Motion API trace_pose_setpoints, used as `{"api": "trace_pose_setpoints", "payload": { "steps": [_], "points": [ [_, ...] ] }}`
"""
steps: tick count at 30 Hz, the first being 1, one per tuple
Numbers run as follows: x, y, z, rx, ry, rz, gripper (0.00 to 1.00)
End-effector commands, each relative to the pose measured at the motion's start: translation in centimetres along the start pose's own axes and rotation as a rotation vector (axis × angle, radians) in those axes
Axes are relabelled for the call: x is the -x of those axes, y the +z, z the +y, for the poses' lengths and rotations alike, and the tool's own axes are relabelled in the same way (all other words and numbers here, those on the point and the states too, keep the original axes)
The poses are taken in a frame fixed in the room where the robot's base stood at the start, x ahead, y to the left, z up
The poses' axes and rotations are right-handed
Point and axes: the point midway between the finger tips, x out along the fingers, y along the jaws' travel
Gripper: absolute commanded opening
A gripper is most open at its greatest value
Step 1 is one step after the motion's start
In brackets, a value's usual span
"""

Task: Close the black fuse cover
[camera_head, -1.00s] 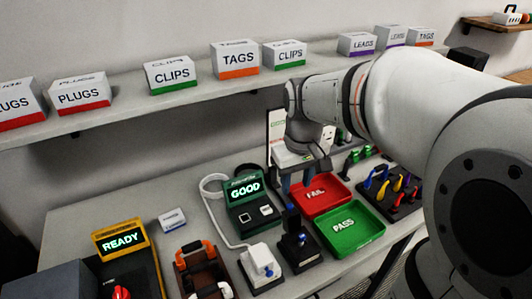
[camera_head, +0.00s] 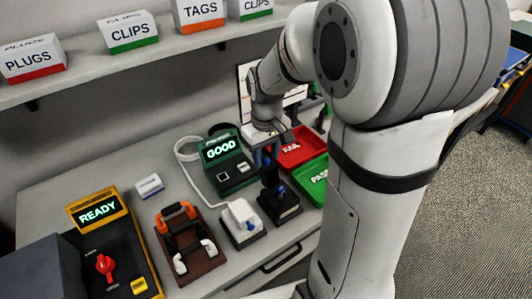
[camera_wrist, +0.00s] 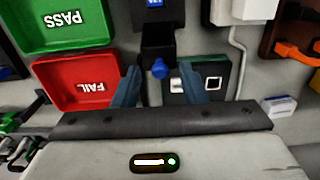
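The black fuse holder (camera_head: 283,207) sits on the bench between the white switch box (camera_head: 240,222) and the green tray. Its black cover (camera_head: 269,175) stands raised at the back of the holder. In the wrist view, the black cover (camera_wrist: 158,42) shows at top centre, with a blue knob (camera_wrist: 159,68) at its near end. My gripper (camera_head: 266,158) is just above and behind the raised cover. In the wrist view, my gripper's (camera_wrist: 159,72) two blue fingers are spread apart, with the knob seen between them and a gap on each side. Contact is not visible.
The red FAIL tray (camera_head: 300,143) and green PASS tray (camera_head: 313,185) lie close on the right. An orange-handled brown fixture (camera_head: 190,255) stands farther left.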

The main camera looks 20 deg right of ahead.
Motion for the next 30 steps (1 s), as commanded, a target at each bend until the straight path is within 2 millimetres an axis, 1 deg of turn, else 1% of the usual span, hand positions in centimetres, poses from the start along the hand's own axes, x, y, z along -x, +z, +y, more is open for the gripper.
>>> {"api": "trace_pose_setpoints", "payload": {
  "steps": [4,18,30],
  "points": [
    [0.02,0.0,-0.02,0.0,0.0,0.0,0.38],
    [0.05,-0.01,-0.06,0.001,0.0,0.0,0.0],
    [0.04,-0.06,-0.1,0.003,0.0,0.003,0.0]
  ]
}}
